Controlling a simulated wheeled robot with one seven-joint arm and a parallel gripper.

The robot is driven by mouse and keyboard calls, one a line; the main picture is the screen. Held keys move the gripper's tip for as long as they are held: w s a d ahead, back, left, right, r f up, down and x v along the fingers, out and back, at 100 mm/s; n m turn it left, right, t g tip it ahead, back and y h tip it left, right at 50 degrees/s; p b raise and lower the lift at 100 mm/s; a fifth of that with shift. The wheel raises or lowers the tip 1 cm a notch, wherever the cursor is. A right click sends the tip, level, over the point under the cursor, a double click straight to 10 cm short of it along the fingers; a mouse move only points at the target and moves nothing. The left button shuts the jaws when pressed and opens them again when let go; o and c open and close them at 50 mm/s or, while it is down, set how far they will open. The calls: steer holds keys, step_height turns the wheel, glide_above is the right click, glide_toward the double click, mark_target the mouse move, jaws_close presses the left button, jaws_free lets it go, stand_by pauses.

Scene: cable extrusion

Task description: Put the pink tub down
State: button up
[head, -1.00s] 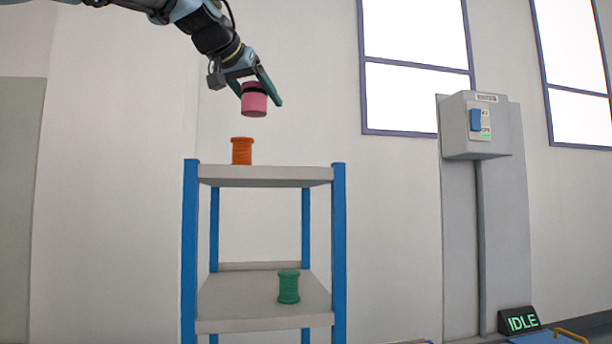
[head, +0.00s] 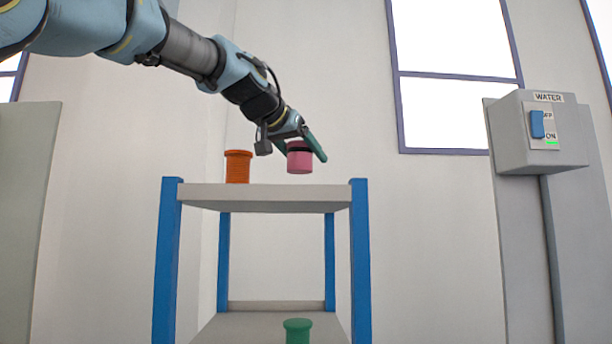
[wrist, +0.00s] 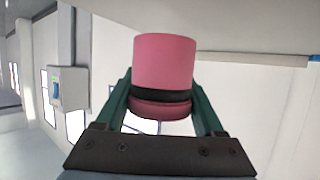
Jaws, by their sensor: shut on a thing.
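The pink tub (head: 300,163) has a black band near its top and is held by my gripper (head: 303,147). The green fingers close on the tub from both sides around its banded end. In the head view it appears just above the top board of the blue-legged rack, right of the orange spool. A small gap shows between the tub's bottom and the board's edge. In the wrist view the tub (wrist: 164,62) sits between the fingers, its pink end pointing away from the palm, near a pale surface.
The rack's top shelf (head: 265,198) carries an orange spool (head: 238,167) left of the tub. A green spool (head: 298,331) stands on the lower shelf. A grey water switch box (head: 535,133) is on the right. The shelf's right part looks clear.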

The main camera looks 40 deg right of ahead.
mark_target(305, 173)
steer(key=shift+f, duration=1.9)
steer(key=shift+a+f, duration=0.1)
steer(key=shift+f, duration=0.05)
steer(key=o, duration=1.4)
steer(key=b+v, duration=0.4)
steer(key=v, duration=0.8)
